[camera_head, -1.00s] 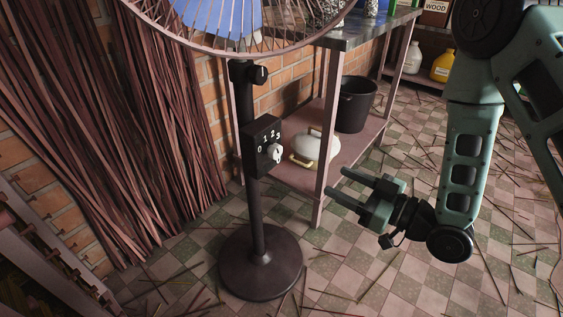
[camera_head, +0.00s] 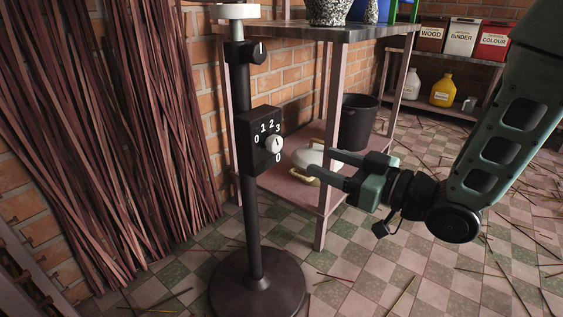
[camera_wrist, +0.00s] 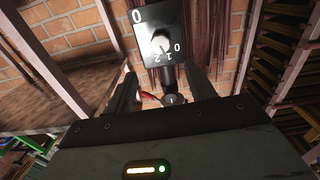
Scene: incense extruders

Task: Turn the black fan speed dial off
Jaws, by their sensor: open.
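The fan's black control box (camera_head: 248,150) is fixed on the dark pole (camera_head: 252,220). It carries the digits 0 to 3 and another 0 lower down. Its round dial (camera_head: 274,144) looks pale, not black; I cannot tell which digit it points to. My gripper (camera_head: 322,161) is open and empty, to the right of the dial and slightly lower, apart from it, fingers pointing left. In the wrist view the box (camera_wrist: 147,28) and dial (camera_wrist: 161,41) show at the top, beyond and between the open fingertips (camera_wrist: 162,75).
A shelf table (camera_head: 345,36) stands behind the gripper, its front leg (camera_head: 325,110) close to the fingers. A black bucket (camera_head: 357,122) and a pale pot (camera_head: 312,158) are on its lower shelf. The round fan base (camera_head: 232,285) is on the tiled floor. Sticks lean on the left wall.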

